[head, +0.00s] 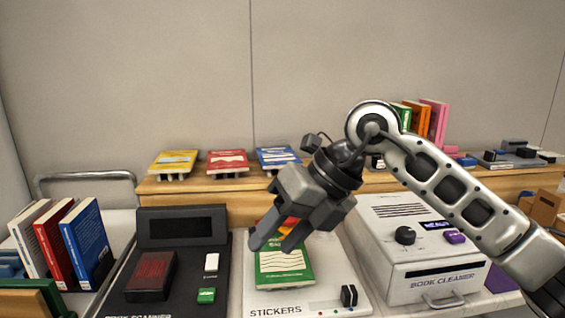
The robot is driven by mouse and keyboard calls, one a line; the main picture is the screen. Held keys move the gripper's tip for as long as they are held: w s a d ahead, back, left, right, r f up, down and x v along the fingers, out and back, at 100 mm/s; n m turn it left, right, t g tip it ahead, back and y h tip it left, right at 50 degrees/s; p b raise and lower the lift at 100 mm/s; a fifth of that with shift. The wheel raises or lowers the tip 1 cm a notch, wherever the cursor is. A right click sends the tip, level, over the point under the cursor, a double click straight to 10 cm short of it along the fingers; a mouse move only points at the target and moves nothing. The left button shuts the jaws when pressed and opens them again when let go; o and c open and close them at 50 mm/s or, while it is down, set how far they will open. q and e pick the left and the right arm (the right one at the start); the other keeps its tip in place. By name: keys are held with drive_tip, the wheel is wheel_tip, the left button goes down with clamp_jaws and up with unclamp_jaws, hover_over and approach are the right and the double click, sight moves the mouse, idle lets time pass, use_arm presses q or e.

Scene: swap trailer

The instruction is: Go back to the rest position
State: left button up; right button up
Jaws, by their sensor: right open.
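My right gripper (272,243) comes in from the right and hangs over the white sticker machine (330,290) marked "STICKERS". Its jaws are open, and its fingers point down and to the left. A green book (287,270) with a white label lies on the sticker machine just under the fingers. Part of the book and an orange patch behind the fingers are hidden by the gripper. I cannot tell whether the fingertips touch the book. My left gripper is not in view.
Left stand a black book scanner (187,226) and upright books (88,238). Right is a white book cleaner (425,275), partly behind my arm. Air above is free.

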drive_tip(key=s+a+m+g+y, duration=0.1)
drive_tip(key=s+a+g+y, duration=0.4)
drive_tip(key=s+a+y, duration=0.4)
drive_tip(key=w+d+f+m+t+y, duration=0.1)
drive_tip(key=w+d+f+m+t, duration=0.3)
drive_tip(key=m+t, duration=0.7)
drive_tip(key=w+d+r+m+t+y, duration=0.1)
drive_tip(key=w+d+m+t+y, duration=0.15)
drive_tip(key=d+m+t, duration=0.75)
drive_tip(key=d+f+m+t+h+p, duration=0.1)
drive_tip(key=d+f+m+t+h, duration=0.15)
drive_tip(key=f+m+h, duration=0.9)
drive_tip(key=s+d+f+m+g+h, duration=0.2)
drive_tip(key=s+d+f+m+g, duration=0.1)
drive_tip(key=s+f, duration=0.3)
drive_tip(key=s+d+f+m+g+h, duration=0.2)
drive_tip(key=s+f+g, duration=0.3)
drive_tip(key=f, duration=0.6)
drive_tip(key=shift+s+d+f+m+h, duration=0.2)
drive_tip(key=shift+s+d+m+h, duration=0.1)
drive_tip(key=shift+s+d+m, duration=0.65)
